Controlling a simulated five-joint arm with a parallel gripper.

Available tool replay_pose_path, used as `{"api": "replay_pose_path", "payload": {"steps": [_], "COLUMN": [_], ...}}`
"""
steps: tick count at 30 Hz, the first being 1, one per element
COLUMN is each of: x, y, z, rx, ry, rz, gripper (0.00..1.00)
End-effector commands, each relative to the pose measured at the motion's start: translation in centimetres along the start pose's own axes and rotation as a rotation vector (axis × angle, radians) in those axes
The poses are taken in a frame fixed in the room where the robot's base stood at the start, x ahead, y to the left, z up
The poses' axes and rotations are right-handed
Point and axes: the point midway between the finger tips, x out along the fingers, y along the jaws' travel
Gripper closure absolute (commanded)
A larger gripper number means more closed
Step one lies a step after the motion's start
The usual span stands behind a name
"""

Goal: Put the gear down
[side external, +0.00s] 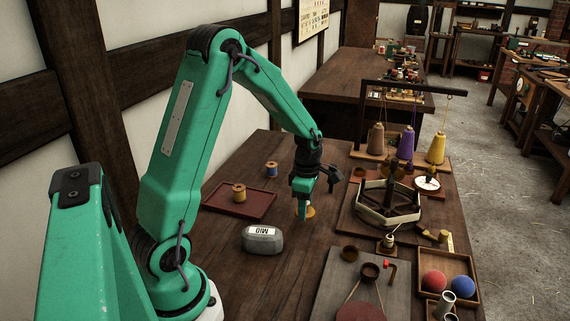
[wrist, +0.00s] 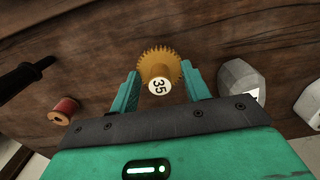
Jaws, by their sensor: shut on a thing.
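A brass-coloured gear (wrist: 160,62) with a round white label reading 35 sits between the two fingers of my gripper (wrist: 161,88) in the wrist view. My gripper is shut on it. In the side external view my gripper (side external: 305,208) points down over the wooden table (side external: 220,262), right of the red tray. Only a small yellow part of the gear (side external: 311,211) shows there, beside the fingers. I cannot tell whether the gear touches the table or hangs just above it.
A grey weight (side external: 262,241) stands close in front of my gripper. A red tray (side external: 259,207) with a yellow spool (side external: 239,194) lies to the left, another spool (side external: 271,169) behind. A wooden-based apparatus (side external: 388,205) stands right. Bare tabletop lies around the weight.

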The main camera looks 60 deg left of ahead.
Motion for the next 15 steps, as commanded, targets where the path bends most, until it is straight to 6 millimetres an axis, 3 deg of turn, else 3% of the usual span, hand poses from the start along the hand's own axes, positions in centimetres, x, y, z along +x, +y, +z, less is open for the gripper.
{"api": "replay_pose_path", "payload": {"steps": [9,15], "x": [3.1,3.9], "y": [-0.1,0.0], "z": [0.0,0.0], "rx": [0.0,0.0], "ry": [0.001,0.0], "rz": [-0.003,-0.001], "gripper": [0.81,0.81]}}
